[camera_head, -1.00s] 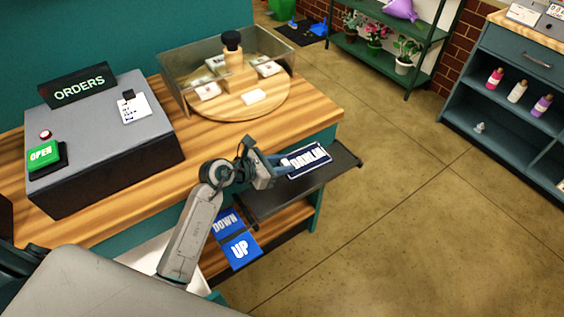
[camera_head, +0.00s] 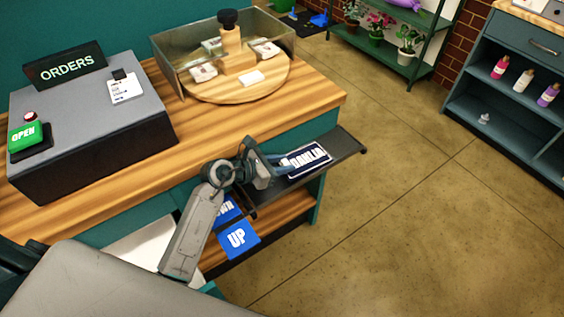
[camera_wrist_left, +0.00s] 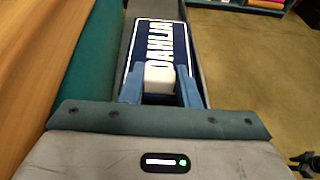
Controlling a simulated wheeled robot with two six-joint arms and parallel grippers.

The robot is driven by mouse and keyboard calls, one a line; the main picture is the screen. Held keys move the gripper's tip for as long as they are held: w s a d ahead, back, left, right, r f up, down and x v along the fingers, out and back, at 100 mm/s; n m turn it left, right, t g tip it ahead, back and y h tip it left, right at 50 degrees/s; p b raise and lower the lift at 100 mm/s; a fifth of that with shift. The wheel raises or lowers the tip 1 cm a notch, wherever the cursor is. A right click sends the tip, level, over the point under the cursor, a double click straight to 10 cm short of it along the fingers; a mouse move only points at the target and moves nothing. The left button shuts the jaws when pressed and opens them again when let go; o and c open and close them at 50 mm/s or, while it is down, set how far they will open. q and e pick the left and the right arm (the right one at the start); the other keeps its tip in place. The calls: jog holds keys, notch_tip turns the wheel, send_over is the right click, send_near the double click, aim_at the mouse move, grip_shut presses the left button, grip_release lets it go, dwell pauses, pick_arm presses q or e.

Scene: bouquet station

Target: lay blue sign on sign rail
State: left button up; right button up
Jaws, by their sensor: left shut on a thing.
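The dark blue sign (camera_head: 308,159) with white letters reading DAHLIA is at the end of my left arm. My left gripper (camera_head: 284,163) is shut on the sign's white block, which also shows between the fingers (camera_wrist_left: 160,85) in the left wrist view. The sign lies flat over the dark rail (camera_head: 346,151) that sticks out from the counter's side. In the wrist view the sign (camera_wrist_left: 150,40) is lined up along the rail (camera_wrist_left: 193,60). I cannot tell whether it touches the rail. A dark jaw-like shape at that view's lower right may be my right gripper (camera_wrist_left: 304,162).
A blue UP plate (camera_head: 238,238) and another blue plate (camera_head: 228,209), partly hidden by my arm, are below the rail. The wooden counter (camera_head: 212,125) carries an ORDERS box (camera_head: 90,130) and a glass-sided round tray (camera_head: 215,93). The floor right of the rail is clear.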

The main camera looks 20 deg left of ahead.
dwell(0.4)
pick_arm(q)
jog(key=o, duration=1.1)
jog(key=shift+r+p, duration=1.4)
jog(key=shift+r, duration=0.2)
jog(key=shift+r+p, duration=1.65)
jog(key=shift+r, duration=0.3)
